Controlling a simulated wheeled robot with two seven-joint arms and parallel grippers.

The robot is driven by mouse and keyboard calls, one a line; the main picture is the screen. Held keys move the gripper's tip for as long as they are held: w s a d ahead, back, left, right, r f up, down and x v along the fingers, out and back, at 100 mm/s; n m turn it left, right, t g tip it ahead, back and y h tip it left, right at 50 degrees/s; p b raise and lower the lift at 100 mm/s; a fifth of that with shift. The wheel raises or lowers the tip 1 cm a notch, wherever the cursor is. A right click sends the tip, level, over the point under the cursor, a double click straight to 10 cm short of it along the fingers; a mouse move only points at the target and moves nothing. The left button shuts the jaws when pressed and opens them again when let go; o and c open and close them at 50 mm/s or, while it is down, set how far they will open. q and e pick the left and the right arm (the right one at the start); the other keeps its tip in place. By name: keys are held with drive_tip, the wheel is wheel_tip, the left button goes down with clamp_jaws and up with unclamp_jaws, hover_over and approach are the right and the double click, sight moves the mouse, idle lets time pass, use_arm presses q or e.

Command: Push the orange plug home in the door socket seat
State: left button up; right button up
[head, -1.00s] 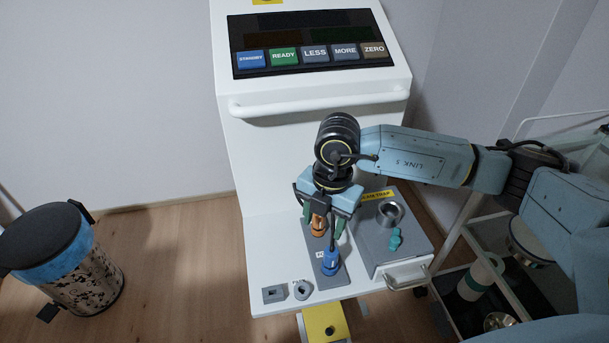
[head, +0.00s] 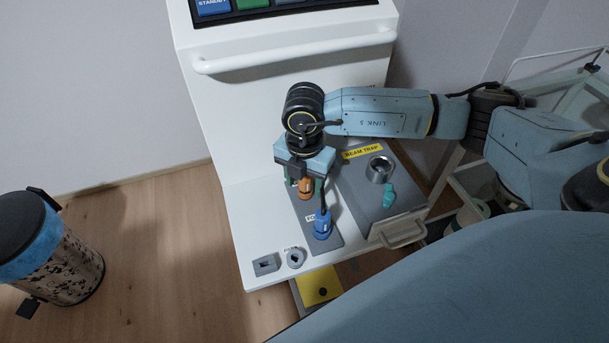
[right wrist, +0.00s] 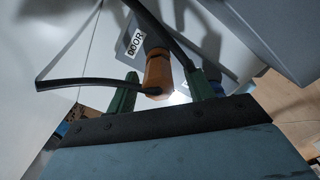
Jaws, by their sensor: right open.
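The orange plug (head: 305,189) stands upright on the grey socket strip (head: 331,244), behind the blue plug (head: 322,225). My right gripper (head: 307,186) points down over the orange plug, fingers open. In the right wrist view, the orange plug (right wrist: 157,72) lies between the two green fingers with a visible gap on each side. A black cable runs from it to the left. The "DOOR" label (right wrist: 135,42) is beside the plug's base. The seat under the plug is hidden, so I cannot tell how deep it sits. My left gripper is out of view.
A grey "BEAM TRAP" box (head: 376,205) with a metal ring and a teal piece stands right of the strip. Two small grey sockets (head: 266,264) sit at the shelf's front left. A white handrail (head: 290,53) crosses the console above. A patterned bin (head: 60,265) stands at left.

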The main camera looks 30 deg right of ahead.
drive_tip(key=shift+f, duration=0.1)
drive_tip(key=c, duration=1.1)
drive_tip(key=shift+o, duration=0.2)
drive_tip(key=shift+f, duration=0.1)
drive_tip(key=shift+c, duration=0.3)
drive_tip(key=shift+r+p, duration=2.8)
drive_tip(key=shift+r, duration=0.4)
